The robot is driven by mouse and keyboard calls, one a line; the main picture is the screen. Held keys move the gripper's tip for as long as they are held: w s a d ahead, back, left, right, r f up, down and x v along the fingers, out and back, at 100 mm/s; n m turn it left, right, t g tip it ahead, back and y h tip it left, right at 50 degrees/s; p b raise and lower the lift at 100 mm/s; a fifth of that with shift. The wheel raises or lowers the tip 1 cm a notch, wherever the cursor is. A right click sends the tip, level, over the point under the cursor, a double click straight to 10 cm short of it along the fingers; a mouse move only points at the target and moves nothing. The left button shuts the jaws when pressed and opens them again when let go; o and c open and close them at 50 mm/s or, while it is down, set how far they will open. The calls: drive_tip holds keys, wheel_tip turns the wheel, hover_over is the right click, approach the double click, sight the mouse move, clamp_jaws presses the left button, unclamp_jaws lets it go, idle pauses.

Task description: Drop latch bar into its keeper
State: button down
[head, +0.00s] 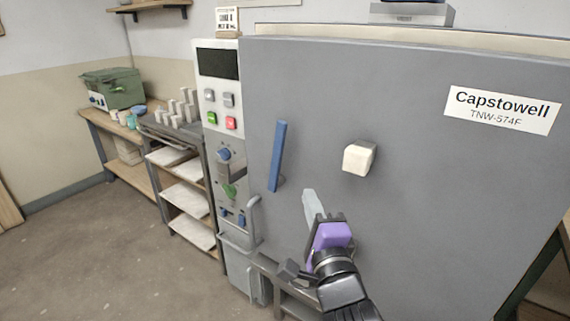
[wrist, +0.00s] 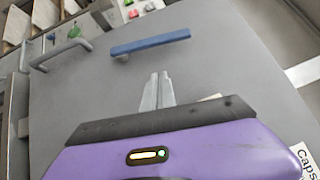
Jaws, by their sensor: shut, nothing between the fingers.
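A long blue bar (head: 277,156), which looks like the latch bar, stands nearly upright near the left edge of the big grey kiln door (head: 420,170). In the wrist view the blue bar (wrist: 150,44) runs across the picture, beyond my fingertips, with a small mount under one end. My gripper (head: 309,196) is shut and empty in front of the door, below and to the right of the bar and apart from it. In the wrist view its fingertips (wrist: 158,78) are together. I cannot clearly make out a keeper; a grey looped handle (head: 251,216) sits by the door's left edge.
A cream block (head: 359,157) sticks out of the door to the right of the bar. The control panel (head: 218,130) with buttons and knobs stands left of the door. Shelving (head: 185,190) and a bench (head: 135,165) are farther left. The floor (head: 120,245) there is clear.

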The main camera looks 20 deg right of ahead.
drive_tip(key=p, duration=0.3)
approach(277, 159)
drive_tip(key=w+d+r, duration=0.2)
drive_tip(key=w+d, duration=0.1)
drive_tip(key=d, duration=0.2)
drive_tip(key=shift+w+a, duration=1.3)
drive_tip(key=shift+w, duration=0.05)
drive_tip(key=shift+p, duration=0.3)
